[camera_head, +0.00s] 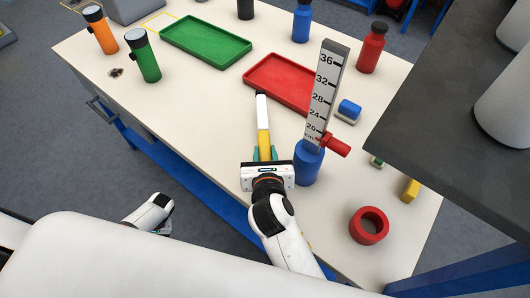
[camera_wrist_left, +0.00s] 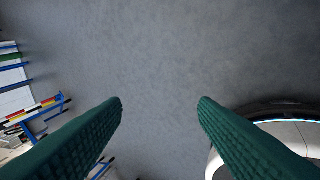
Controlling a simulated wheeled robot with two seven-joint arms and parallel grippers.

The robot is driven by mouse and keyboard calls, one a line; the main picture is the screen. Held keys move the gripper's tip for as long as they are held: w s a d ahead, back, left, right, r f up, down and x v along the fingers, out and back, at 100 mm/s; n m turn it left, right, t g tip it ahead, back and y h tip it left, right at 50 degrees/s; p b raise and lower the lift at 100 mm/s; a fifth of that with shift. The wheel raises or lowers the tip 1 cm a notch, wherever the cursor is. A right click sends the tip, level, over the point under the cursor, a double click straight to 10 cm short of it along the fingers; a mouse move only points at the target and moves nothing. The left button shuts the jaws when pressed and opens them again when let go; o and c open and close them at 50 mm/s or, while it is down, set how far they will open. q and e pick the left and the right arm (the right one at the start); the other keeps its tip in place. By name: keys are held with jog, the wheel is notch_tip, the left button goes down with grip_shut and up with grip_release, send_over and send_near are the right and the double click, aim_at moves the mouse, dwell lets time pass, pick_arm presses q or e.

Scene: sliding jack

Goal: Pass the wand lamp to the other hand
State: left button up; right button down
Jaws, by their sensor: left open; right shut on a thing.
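The wand lamp (camera_head: 263,112) is a slim stick with a dark tip, a white upper part and a yellow lower part, in the head view. My right gripper (camera_head: 264,154) is shut on its yellow lower end, the green fingers on either side. The lamp points away from me over the table, its tip near the red tray. My left gripper (camera_wrist_left: 160,104) is open and empty in the left wrist view, its green fingers wide apart over grey floor.
A height gauge (camera_head: 326,90) on a blue base stands just right of my right gripper. The white table (camera_head: 195,100) also bears a red tray (camera_head: 285,84), a green tray (camera_head: 205,42), several bottles and torches, and a red ring (camera_head: 369,225).

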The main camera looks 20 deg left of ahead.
pick_arm(q)
jog(key=s+d+f+m+t+h, duration=0.2)
jog(key=s+d+f, duration=0.4)
jog(key=d, duration=0.5)
jog(key=s+d+f+m+t+h, duration=0.2)
jog(key=s+d+f+m+t, duration=0.2)
jog(key=d, duration=0.7)
jog(key=s+f+m, duration=0.2)
jog(key=s, duration=0.2)
jog(key=shift+d+m, duration=0.3)
